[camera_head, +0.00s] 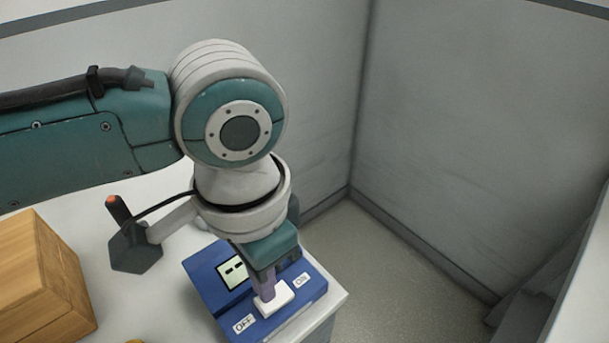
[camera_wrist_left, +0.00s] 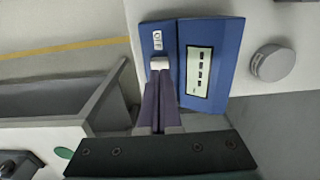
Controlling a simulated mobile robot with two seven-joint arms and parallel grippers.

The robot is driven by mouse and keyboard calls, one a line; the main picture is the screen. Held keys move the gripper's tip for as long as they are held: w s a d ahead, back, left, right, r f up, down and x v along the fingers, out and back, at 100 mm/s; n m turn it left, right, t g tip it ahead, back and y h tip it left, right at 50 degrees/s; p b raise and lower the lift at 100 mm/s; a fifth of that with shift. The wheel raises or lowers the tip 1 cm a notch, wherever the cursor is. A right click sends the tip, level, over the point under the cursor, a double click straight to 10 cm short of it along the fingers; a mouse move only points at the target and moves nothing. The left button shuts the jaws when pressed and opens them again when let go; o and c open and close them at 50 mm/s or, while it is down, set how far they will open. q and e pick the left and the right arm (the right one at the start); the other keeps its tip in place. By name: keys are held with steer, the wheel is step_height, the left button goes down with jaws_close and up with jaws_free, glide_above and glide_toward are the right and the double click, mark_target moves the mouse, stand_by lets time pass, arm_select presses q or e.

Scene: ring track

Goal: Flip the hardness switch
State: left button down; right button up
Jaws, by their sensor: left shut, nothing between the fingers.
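The blue device (camera_head: 207,278) sits near the corner of the white table, with a small display (camera_head: 233,272) and a white hardness switch (camera_head: 278,303) between an OFF label (camera_head: 243,323) and an ON label (camera_head: 301,280). My left gripper (camera_head: 267,294) is shut and empty, pointing down with its fingertips at the switch. In the left wrist view the fingertips (camera_wrist_left: 160,78) meet the edge of the white switch (camera_wrist_left: 160,63); contact looks likely but is not certain. The fingers cover part of the switch, so its tilt cannot be told. My right gripper is not in view.
A wooden box (camera_head: 40,280) stands on the table at the left. A round grey knob-like object (camera_wrist_left: 272,63) lies beside the device in the left wrist view. Grey walls (camera_head: 480,130) and open floor (camera_head: 390,260) are beyond the table's right edge.

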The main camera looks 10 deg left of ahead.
arm_select(q)
steer(key=shift+f+b, duration=0.7)
steer(key=shift+f, duration=0.5)
stand_by(0.5)
step_height(320, 180, up, 7)
steer(key=p, duration=0.8)
steer(key=shift+r, duration=0.1)
stand_by(0.3)
